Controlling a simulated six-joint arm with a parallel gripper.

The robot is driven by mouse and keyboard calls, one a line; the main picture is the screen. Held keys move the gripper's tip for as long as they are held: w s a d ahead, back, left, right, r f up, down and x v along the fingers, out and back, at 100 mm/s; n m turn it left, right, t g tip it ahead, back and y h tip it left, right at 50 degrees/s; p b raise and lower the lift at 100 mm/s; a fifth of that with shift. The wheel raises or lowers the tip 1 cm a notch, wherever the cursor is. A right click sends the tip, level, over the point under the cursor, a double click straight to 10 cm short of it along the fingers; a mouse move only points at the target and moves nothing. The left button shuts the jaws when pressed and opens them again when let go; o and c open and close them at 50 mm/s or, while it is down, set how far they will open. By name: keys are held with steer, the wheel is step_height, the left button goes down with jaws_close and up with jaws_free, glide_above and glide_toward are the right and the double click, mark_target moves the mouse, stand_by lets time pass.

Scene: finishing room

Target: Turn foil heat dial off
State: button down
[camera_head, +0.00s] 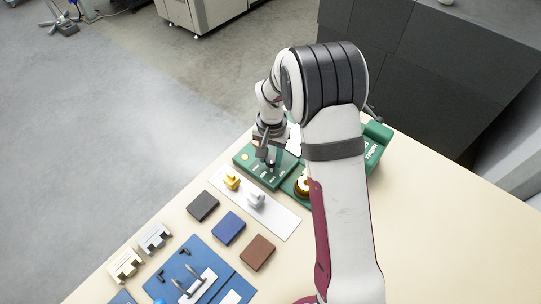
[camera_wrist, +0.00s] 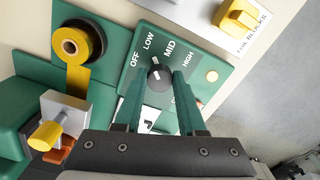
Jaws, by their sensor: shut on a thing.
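The foil heat dial (camera_wrist: 157,72) is a round black knob with white marks, on a green panel (camera_wrist: 215,55) lettered OFF, LOW, MID and HIGH. Its white mark seems to point up toward the LOW and MID lettering; the exact setting is hard to tell. My gripper (camera_wrist: 159,80) is shut on the dial, with one finger on each side of it. In the head view my gripper (camera_head: 268,158) reaches down onto the green panel (camera_head: 250,168), and the dial is largely hidden there.
A gold foil roll (camera_wrist: 76,44) sits beside the panel, with a yellow-handled part (camera_wrist: 46,135) near it. A white card (camera_head: 276,222) holds yellow and pale type blocks. Dark, blue and brown pads (camera_head: 257,252) lie in front. The table's right side is clear.

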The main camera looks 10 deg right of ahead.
mark_target(272, 159)
steer(key=n, duration=0.4)
steer(key=shift+n, duration=0.3)
steer(key=shift+w+d+n, duration=0.1)
steer(key=shift+n, duration=1.9)
steer(key=c, duration=0.5)
jaws_free()
step_height(272, 159, up, 16)
steer(key=shift+d+f, duration=0.1)
